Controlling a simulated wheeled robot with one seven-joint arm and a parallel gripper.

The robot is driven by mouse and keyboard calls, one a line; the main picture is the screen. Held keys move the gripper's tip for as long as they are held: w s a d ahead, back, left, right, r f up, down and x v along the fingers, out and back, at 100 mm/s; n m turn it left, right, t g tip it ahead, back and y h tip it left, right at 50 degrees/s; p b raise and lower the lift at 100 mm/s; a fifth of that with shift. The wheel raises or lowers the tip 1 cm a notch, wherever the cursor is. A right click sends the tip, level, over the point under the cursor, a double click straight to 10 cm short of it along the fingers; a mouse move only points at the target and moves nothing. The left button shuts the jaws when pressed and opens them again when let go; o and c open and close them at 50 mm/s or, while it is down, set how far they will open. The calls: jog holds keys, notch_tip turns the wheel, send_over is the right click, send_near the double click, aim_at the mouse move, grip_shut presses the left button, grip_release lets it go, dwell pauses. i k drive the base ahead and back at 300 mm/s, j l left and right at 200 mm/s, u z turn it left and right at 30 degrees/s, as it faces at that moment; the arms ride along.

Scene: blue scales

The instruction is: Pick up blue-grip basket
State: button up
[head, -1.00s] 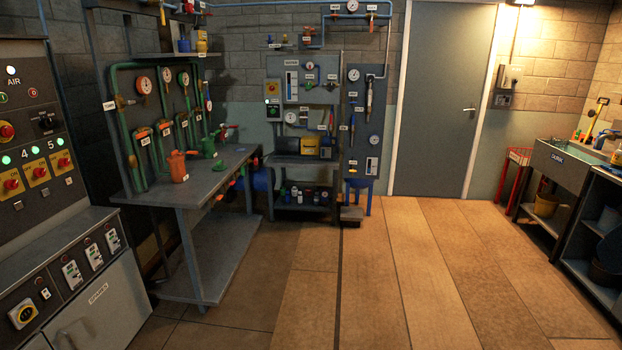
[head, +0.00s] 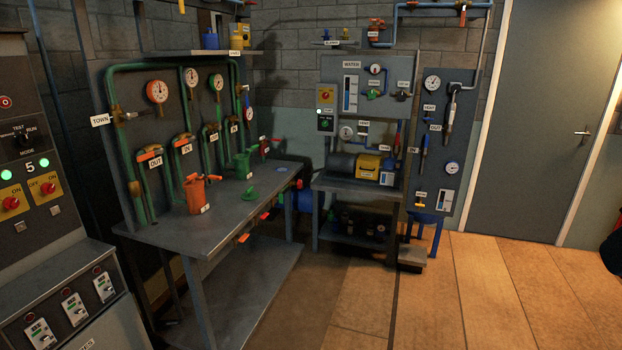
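I cannot make out a blue-grip basket for certain in the head view. The grey workbench (head: 222,222) at the left carries an orange canister (head: 197,196), a green canister (head: 242,166) and a small green piece (head: 251,194) lying flat. A small blue-rimmed spot (head: 281,170) shows near the bench's far end, too small to identify. My gripper is not in view.
A control cabinet (head: 33,185) stands at the left. A gauge panel (head: 365,105) and low shelf stand hold a yellow and grey pump unit (head: 368,166). A grey door (head: 540,125) is at the right. The wooden floor (head: 510,290) is clear.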

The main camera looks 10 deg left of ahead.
aim_at(211, 41)
jog(key=i+u, duration=0.25)
jog(key=i, duration=0.7)
jog(key=i+u, duration=0.3)
jog(key=i, duration=0.65)
